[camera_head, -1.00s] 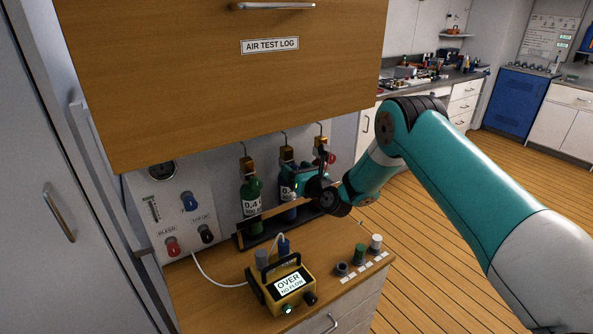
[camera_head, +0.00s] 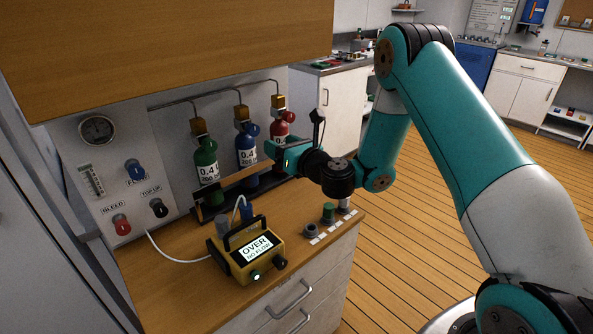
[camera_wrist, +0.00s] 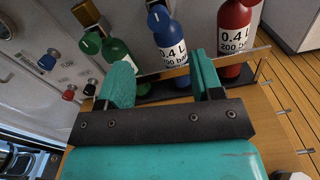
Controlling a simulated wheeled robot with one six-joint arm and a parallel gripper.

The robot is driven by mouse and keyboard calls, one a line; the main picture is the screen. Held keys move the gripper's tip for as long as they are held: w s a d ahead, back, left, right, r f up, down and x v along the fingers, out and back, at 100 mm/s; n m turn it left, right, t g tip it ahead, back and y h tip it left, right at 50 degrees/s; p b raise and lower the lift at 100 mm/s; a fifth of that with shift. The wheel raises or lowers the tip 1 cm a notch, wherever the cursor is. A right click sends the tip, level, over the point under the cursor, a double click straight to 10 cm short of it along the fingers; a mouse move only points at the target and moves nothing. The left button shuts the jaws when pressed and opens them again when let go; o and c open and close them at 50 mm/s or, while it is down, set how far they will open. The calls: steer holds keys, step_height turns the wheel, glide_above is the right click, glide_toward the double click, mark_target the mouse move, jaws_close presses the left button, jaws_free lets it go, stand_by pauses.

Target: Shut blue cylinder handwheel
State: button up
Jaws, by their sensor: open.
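The blue cylinder (camera_head: 246,152) stands in the rack between the green cylinder (camera_head: 206,160) and the red cylinder (camera_head: 280,128). Its blue handwheel (camera_head: 254,130) is near its top, on the right side in the head view. In the wrist view the blue cylinder (camera_wrist: 172,52) is ahead, and its handwheel (camera_wrist: 155,20) shows near the top edge. My gripper (camera_head: 279,152) is in front of the rack, to the right of the blue cylinder and lower than its handwheel. In the wrist view its two teal fingers (camera_wrist: 162,80) are apart with nothing between them.
A yellow meter (camera_head: 247,255) reading OVER, NO FLOW stands on the counter. The left panel carries a blue knob (camera_head: 135,170), black TOP-UP knob (camera_head: 158,208) and red BLEED knob (camera_head: 122,225). The wooden cabinet (camera_head: 170,45) overhangs the bench. A rail (camera_head: 232,188) runs before the cylinders.

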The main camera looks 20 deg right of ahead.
steer(key=shift+b+v, duration=2.6)
steer(key=shift+b, duration=0.7)
steer(key=s+a+r+n+g+y+p, duration=0.1)
steer(key=s+a+r+n+g+y, duration=0.2)
steer(key=s+a+n+g, duration=0.7)
steer(key=s+a+r+n+g+y+p, duration=0.1)
steer(key=s+a+r+n+y, duration=0.35)
steer(key=n, duration=1.05)
steer(key=s+d+f+n+g+h, duration=0.1)
steer(key=s+d+n+g+h, duration=0.1)
steer(key=s+n, duration=0.6)
steer(key=s+d+f+n+g+h+p, duration=0.1)
steer(key=s+d+n+g+h, duration=0.1)
steer(key=s+n+g+h, duration=0.2)
steer(key=s+n+h, duration=0.3)
steer(key=s+n, duration=0.1)
steer(key=s, duration=0.1)
steer(key=shift+s+p, duration=0.3)
steer(key=shift+s, duration=0.1)
steer(key=shift+d, duration=0.15)
steer(key=shift+c, duration=0.3)
